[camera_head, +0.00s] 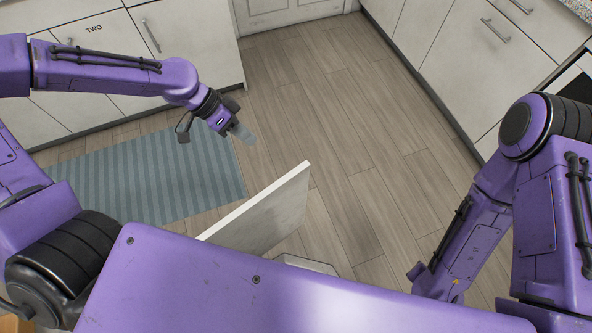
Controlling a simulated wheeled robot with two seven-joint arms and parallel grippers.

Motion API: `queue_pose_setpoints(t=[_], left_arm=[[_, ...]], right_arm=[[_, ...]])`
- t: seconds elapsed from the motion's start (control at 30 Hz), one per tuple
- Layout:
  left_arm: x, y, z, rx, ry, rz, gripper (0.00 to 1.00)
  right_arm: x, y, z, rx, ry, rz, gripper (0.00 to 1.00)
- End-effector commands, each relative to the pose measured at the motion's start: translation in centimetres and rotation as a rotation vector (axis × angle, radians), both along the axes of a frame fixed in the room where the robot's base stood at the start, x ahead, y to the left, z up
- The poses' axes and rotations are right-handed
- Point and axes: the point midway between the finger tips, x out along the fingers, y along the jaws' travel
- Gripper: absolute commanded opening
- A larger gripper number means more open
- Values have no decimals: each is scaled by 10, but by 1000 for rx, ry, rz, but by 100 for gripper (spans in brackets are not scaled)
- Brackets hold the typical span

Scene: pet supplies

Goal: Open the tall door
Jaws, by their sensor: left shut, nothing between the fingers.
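A white door-like panel (268,212) stands out over the floor just in front of my body, its narrow top edge turned up to me. Its lower left part is hidden by my purple body, so its hinge and handle do not show. A paler white door (292,10) shows at the far end of the floor. I cannot tell for certain which of them is the tall door. My left gripper (241,132) is shut and empty, above the floor and the mat's right end, apart from the white panel. My right arm reaches down at the right; its gripper is out of sight.
White cabinets, one marked "TWO" (94,29), line the back left. White drawers (470,55) with bar handles line the right. A blue striped mat (150,180) lies at left. The wood floor (350,130) is clear in the middle.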

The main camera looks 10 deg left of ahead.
Motion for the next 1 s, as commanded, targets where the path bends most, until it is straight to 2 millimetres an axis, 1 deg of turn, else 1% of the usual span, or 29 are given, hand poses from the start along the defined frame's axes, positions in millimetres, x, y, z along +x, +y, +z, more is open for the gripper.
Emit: queue_pose_setpoints(t=[0.17, 0.4, 0.53, 0.57, 0.73, 0.83, 1.0], left_arm=[[-2, -13, -20, -2, 8, 2, 0], [-1, -47, -62, -2, 9, -5, 0], [-1, -64, -83, -2, 7, -6, 0], [-5, -70, -77, -3, 5, -7, 0], [-19, -87, -77, -2, 4, -5, 0], [-23, -92, -77, -3, 3, -3, 0], [-24, -93, -78, -3, 3, -3, 0]], right_arm=[[0, 0, -5, -1, -1, 0, 43], [0, 0, -11, 1, -1, 0, 43], [0, 0, -13, 0, 0, 0, 43], [0, 0, -7, 0, 0, 0, 43], [0, 0, -2, 0, 0, 0, 43], [0, 0, -1, 0, 0, 0, 43], [0, 0, -1, 0, 0, 0, 43]])
